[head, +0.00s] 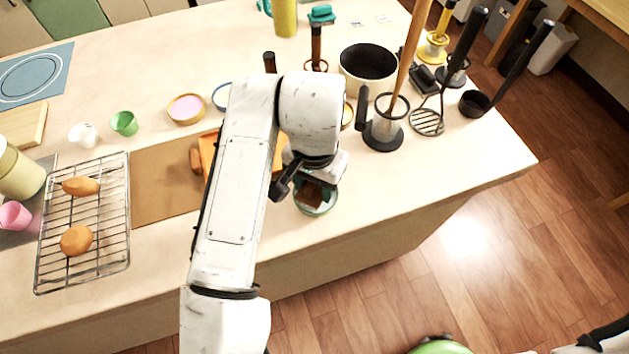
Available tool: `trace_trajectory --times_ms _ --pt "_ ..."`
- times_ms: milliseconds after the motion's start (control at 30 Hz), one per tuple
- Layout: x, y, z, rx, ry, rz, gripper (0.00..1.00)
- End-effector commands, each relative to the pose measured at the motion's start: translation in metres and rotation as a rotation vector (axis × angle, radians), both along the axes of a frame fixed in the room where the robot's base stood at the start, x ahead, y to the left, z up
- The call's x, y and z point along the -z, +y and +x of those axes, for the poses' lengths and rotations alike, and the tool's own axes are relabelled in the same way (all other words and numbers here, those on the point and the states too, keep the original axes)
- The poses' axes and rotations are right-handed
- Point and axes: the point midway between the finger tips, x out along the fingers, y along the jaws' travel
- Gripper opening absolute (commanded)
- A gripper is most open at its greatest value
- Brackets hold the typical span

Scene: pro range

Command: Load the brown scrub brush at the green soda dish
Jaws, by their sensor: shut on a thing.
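The brown scrub brush (311,194) is a small dark brown block under my gripper, at the front edge of the counter. My gripper (312,182) points down and is shut on the brush; the wrist hides much of the jaws. The green dish (319,211) is round with a green rim and lies directly below the brush. The brush overlaps the dish in this view; I cannot tell whether it touches the dish or hangs just above it.
A white counter (420,165) has clear room right of the dish. A wire rack (85,220) with two brown items stands left. An orange item (207,150) lies behind my arm. A black-topped pot (368,62) and a tool holder (384,130) stand at the back right.

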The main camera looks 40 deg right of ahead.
Motion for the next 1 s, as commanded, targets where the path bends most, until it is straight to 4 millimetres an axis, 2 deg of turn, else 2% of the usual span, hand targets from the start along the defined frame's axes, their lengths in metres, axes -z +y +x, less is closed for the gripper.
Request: trace_trajectory --times_ms 1000 --pt "0.0091 -0.0001 0.0 0.0 0.0 0.0 0.24"
